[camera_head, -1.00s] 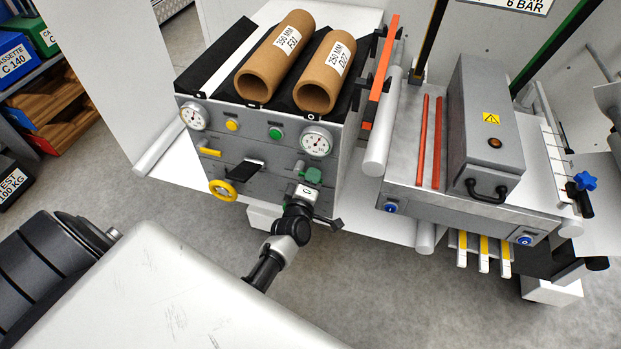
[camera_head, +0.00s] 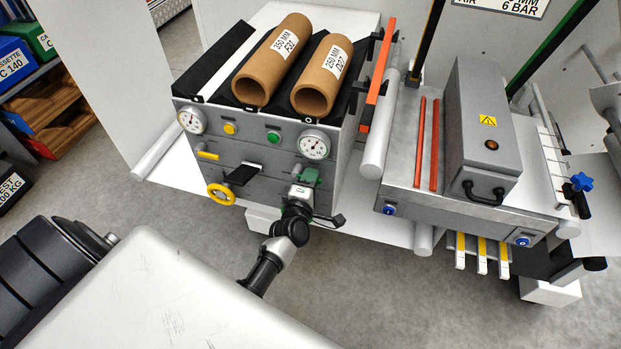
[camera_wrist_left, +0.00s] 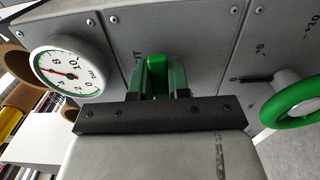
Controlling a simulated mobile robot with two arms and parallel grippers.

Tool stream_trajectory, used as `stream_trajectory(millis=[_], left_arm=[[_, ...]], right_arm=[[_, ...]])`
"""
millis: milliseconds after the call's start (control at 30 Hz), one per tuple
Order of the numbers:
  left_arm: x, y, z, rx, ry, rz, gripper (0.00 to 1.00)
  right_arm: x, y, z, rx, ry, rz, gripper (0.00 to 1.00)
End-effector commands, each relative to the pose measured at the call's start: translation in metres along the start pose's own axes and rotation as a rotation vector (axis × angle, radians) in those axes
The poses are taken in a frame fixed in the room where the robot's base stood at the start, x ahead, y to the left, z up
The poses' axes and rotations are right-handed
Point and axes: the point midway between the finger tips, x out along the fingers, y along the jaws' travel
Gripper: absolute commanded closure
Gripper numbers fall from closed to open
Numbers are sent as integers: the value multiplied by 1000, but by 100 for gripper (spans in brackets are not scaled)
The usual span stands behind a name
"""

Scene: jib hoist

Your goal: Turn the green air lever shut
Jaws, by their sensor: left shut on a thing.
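The green air lever (camera_head: 311,175) sits on the front of the grey cabinet (camera_head: 262,165), below the right pressure gauge (camera_head: 313,144). My left gripper (camera_head: 304,184) is at the lever and partly covers it in the head view. In the left wrist view the green lever (camera_wrist_left: 157,72) stands between the two fingers of my left gripper (camera_wrist_left: 158,88), which are shut on it. The lever's lower part is hidden behind the gripper body. My right gripper is not in view.
A yellow handwheel (camera_head: 221,194) and a black handle (camera_head: 242,174) stick out left of the lever. A green ring-shaped wheel (camera_wrist_left: 292,104) is close at the right in the left wrist view. Two cardboard tubes (camera_head: 272,60) lie on top of the cabinet.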

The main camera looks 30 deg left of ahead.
Motion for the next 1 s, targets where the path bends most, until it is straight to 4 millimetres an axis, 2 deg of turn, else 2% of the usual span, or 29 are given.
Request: stream_trajectory(millis=[33,200,467,567,667,1000], left_arm=[[0,-1,0,-5,0,-2,82],[0,-1,0,-3,0,-2,57],[-1,0,0,-2,0,-1,57],[-7,-1,0,-1,0,-2,57],[-21,-1,0,-1,0,-3,57],[-88,-1,0,-1,1,-4,57]], right_arm=[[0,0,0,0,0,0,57],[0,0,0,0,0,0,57],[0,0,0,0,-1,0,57],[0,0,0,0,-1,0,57],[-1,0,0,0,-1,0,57],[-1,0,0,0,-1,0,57]])
